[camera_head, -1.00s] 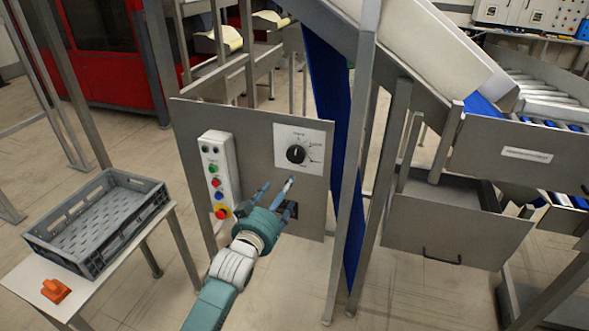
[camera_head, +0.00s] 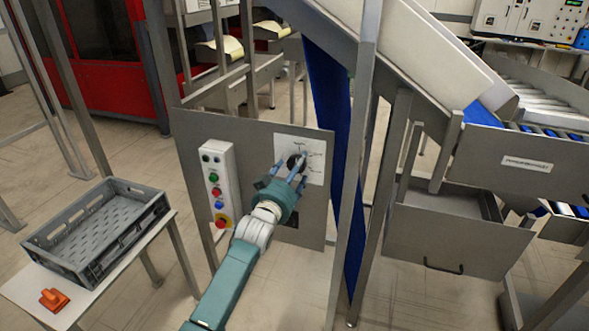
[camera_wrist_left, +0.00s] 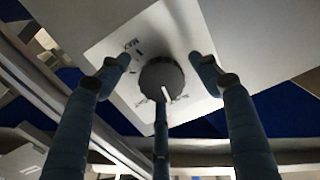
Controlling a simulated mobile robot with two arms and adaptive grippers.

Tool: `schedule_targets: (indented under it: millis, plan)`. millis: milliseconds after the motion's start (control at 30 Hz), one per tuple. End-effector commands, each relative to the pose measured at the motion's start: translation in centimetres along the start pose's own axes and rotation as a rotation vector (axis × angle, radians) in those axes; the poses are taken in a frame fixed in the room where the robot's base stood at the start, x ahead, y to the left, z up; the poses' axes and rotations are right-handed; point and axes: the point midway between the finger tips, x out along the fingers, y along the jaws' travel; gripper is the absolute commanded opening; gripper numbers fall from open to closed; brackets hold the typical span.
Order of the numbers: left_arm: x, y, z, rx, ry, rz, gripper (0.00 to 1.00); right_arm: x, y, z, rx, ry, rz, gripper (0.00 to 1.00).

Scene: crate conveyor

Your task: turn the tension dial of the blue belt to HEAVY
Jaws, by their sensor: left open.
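The tension dial (camera_head: 294,161) is a dark round knob on a white label plate (camera_head: 316,163), fixed to a grey panel beside the blue belt (camera_head: 325,100). My left gripper (camera_head: 286,172) is in front of the dial, its fingers partly covering the knob. In the left wrist view the dial (camera_wrist_left: 160,76) lies between the spread fingers of my left gripper (camera_wrist_left: 160,72), which is open. A white pointer mark shows on the knob, towards the lower edge of that picture. I cannot tell whether a finger touches the knob. My right gripper is not in view.
A button box (camera_head: 218,185) with coloured buttons is left of the dial on the same panel (camera_head: 250,145). A grey crate (camera_head: 97,232) and an orange object (camera_head: 53,300) are on a white table at left. A steel post (camera_head: 358,170) stands right of the panel.

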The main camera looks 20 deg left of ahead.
Motion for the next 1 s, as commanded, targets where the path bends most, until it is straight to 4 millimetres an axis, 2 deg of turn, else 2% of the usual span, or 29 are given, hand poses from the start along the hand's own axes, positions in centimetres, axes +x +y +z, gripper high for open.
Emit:
schedule_targets:
  millis: [200, 400, 433, 1000]
  plan:
    - [0.02, 0.04, 0.01, 0.000, 0.000, 0.000, 0.63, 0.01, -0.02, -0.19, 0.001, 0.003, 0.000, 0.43]
    - [0.00, 0.02, 0.03, 0.000, 0.000, 0.000, 0.24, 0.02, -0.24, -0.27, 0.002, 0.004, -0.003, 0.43]
    - [0.00, 0.02, 0.05, 0.000, -0.001, 0.000, 0.20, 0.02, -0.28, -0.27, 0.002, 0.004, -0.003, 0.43]
    - [-0.04, -0.02, 0.37, 0.033, -0.007, -0.001, 0.19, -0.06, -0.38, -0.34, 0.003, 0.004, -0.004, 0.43]
